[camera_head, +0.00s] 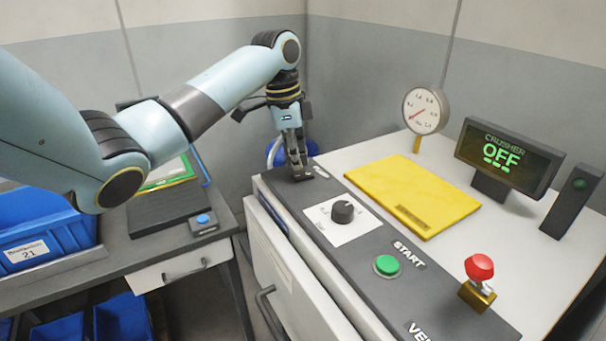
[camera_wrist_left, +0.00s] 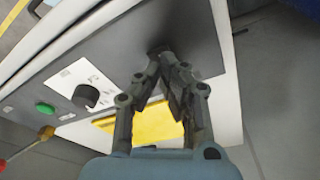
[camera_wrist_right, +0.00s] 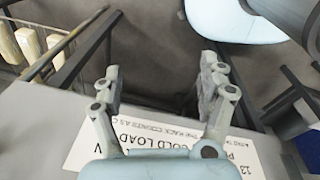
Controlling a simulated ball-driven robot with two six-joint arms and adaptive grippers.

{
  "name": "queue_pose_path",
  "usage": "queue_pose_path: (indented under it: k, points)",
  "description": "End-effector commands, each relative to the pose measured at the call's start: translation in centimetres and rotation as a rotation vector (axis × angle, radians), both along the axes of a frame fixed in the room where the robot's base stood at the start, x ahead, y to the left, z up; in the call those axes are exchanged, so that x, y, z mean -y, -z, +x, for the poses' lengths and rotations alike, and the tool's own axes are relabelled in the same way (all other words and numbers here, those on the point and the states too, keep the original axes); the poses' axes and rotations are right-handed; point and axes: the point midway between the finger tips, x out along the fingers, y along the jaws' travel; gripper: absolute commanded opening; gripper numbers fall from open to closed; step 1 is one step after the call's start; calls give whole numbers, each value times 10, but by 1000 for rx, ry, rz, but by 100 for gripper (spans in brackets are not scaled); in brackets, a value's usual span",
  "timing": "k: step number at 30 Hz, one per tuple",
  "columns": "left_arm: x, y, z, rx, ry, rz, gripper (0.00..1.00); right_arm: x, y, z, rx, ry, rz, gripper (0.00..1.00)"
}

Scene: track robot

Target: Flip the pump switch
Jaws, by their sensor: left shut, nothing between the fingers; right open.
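My left gripper (camera_head: 299,174) points down at the far end of the dark control strip (camera_head: 362,253) on the white cabinet. It is shut and empty, with its fingertips at or close to the strip beside a partly covered label (camera_head: 320,170). The pump switch itself cannot be made out; the fingers may hide it. In the left wrist view the closed fingertips (camera_wrist_left: 165,55) are over the dark strip. I cannot tell whether they touch anything. My right gripper (camera_wrist_right: 160,78) is open and empty above a surface with a printed sign (camera_wrist_right: 150,145).
The strip also carries a black knob (camera_head: 342,211), a green START button (camera_head: 387,265) and a red-topped lever (camera_head: 479,268). Behind are a yellow plate (camera_head: 413,195), a dial gauge (camera_head: 424,110) and a CRUSHER OFF display (camera_head: 505,158). A blue bin (camera_head: 40,235) stands left.

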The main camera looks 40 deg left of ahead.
Motion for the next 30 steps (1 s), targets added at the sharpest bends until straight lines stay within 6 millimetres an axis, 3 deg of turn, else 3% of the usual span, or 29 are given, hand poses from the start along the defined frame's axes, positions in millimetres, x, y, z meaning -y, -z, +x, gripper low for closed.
queue_pose_path:
  k: [30]
  points:
    - [0, 10, 0, 0, 0, 0, 0, -3, 4, 1, 2, 2, 3, 76]
